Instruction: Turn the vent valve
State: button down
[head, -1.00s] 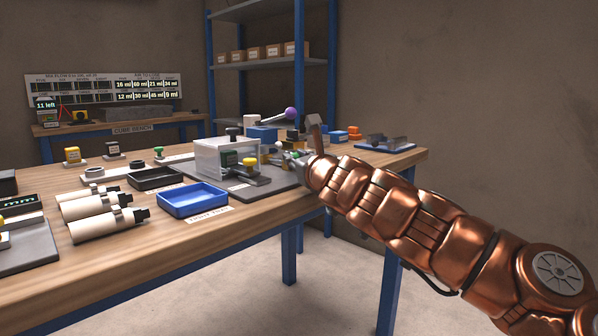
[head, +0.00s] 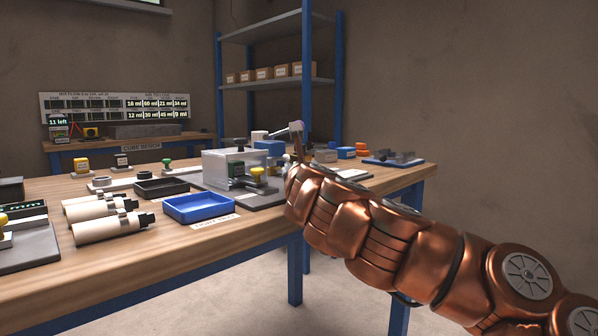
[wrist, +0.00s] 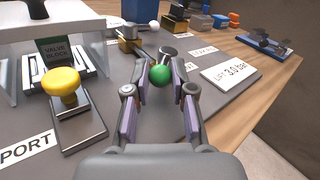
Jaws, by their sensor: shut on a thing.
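In the wrist view a green ball knob (wrist: 160,76) sits between the fingertips of my gripper (wrist: 161,66), which is shut on it. A grey round-ended piece (wrist: 169,53) is just behind the knob. The knob's stem and mount are hidden, and I cannot read a vent label. A green block marked VALVE BLOCK (wrist: 56,50) stands at the upper left. A yellow knob (wrist: 62,83) on a metal block is left of my gripper. In the head view my gripper's end is mostly hidden behind my copper arm, right of the white housing (head: 222,170).
A plate marked LIFT 3.0 bar (wrist: 233,74) lies to the right. Brass and blue blocks stand beyond. A blue tray (head: 198,208), a black tray (head: 162,188) and several cream cylinders (head: 108,227) are on the left. The table's right edge has free floor beyond.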

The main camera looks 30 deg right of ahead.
jog(key=shift+a+h, duration=0.15)
jog(key=shift+h, duration=0.15)
dwell(0.5)
jog(key=c, duration=1)
grip_release()
jog(key=shift+r, duration=5)
